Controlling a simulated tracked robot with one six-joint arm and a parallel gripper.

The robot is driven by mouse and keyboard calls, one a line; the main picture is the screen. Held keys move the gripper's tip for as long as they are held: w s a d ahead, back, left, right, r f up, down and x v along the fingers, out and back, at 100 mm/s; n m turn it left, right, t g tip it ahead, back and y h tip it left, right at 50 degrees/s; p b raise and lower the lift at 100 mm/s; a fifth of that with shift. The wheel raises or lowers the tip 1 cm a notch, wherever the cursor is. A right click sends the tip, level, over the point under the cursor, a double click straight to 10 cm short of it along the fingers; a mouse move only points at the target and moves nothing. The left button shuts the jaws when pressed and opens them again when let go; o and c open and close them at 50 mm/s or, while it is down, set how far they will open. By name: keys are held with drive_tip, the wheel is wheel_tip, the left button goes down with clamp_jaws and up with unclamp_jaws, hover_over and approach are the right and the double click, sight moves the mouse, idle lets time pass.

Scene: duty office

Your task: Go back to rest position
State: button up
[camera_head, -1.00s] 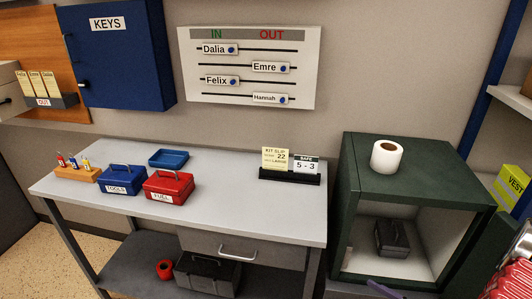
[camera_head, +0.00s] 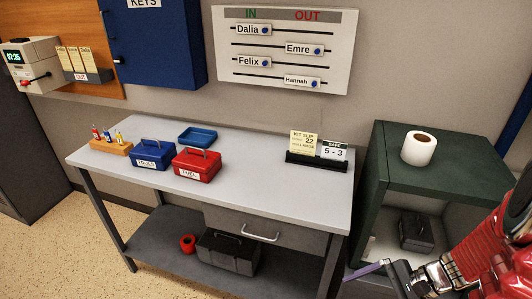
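My red arm (camera_head: 485,250) comes in from the right edge, in front of the open green safe (camera_head: 375,195). Its end, my gripper (camera_head: 392,272), is low at the bottom right, seen partly and cut off by the frame edge. A thin purple bar (camera_head: 367,270) shows at its left side. Whether the fingers are open or shut cannot be made out. A dark grey case (camera_head: 416,231) sits inside the safe, behind the arm.
The grey table (camera_head: 250,175) holds a blue TOOLS box (camera_head: 152,154), a red FUEL box (camera_head: 196,165), a blue tray (camera_head: 198,136) and a card stand (camera_head: 316,162). A dark toolbox (camera_head: 228,252) is on its lower shelf. A white roll (camera_head: 419,149) stands on the safe. Floor at left is clear.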

drive_tip(key=s+a+r+n+t+h, duration=0.1)
drive_tip(key=a+r+n+h, duration=0.2)
drive_tip(key=r, duration=0.5)
drive_tip(key=s+a+r+n+t+h, duration=0.1)
drive_tip(key=a+r+n+t+h, duration=0.1)
drive_tip(key=r+n, duration=0.4)
drive_tip(key=a+r+n+t+h, duration=0.1)
drive_tip(key=a+r+n+h, duration=0.2)
drive_tip(key=r, duration=0.6)
drive_tip(key=shift+s+a+r+n+t+h, duration=0.3)
drive_tip(key=shift+s+a+n+h, duration=0.15)
drive_tip(key=shift+n, duration=0.75)
drive_tip(key=shift+c, duration=0.3)
